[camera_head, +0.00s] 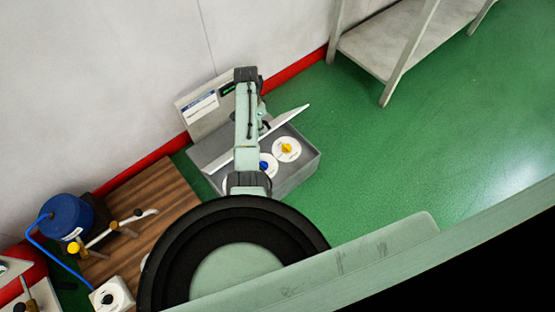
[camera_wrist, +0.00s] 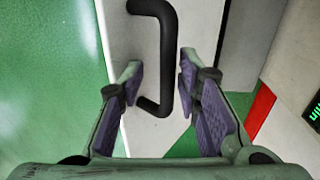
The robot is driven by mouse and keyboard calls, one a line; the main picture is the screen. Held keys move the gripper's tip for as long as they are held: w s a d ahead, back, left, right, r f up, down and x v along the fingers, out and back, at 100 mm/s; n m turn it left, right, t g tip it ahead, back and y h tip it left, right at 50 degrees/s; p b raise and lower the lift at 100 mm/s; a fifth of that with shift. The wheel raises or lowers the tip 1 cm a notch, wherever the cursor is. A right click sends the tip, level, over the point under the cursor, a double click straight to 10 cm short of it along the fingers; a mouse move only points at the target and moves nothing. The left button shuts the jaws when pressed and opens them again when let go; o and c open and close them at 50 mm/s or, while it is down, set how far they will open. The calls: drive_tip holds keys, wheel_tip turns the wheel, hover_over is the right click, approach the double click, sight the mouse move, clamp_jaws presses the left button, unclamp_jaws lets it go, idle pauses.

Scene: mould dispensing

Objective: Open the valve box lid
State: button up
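The grey valve box (camera_head: 298,177) sits on the green floor against the wall in the head view. Its white lid (camera_head: 294,115) stands raised at a steep tilt, seen nearly edge-on. Below it, a yellow knob (camera_head: 287,148) and a blue knob (camera_head: 264,166) on white discs are exposed. In the wrist view, the black C-shaped lid handle (camera_wrist: 168,45) is on the white lid face (camera_wrist: 118,30). My gripper (camera_wrist: 160,65) is open, with its two fingers on either side of the handle. Gaps show between the fingers and the handle. In the head view my arm hides part of the lid.
A panel with a green display (camera_head: 228,89) stands behind the box. A wooden board (camera_head: 150,195) with a blue container (camera_head: 66,217) and pipework lies at left. A grey shelf (camera_head: 400,40) stands at upper right. Green floor right of the box is clear.

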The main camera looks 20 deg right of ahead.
drive_tip(key=s+d+f+b, duration=0.2)
drive_tip(key=s+d+f, duration=0.1)
drive_tip(key=s+f, duration=0.6)
drive_tip(key=shift+s+d, duration=0.25)
drive_tip(key=shift+s, duration=0.1)
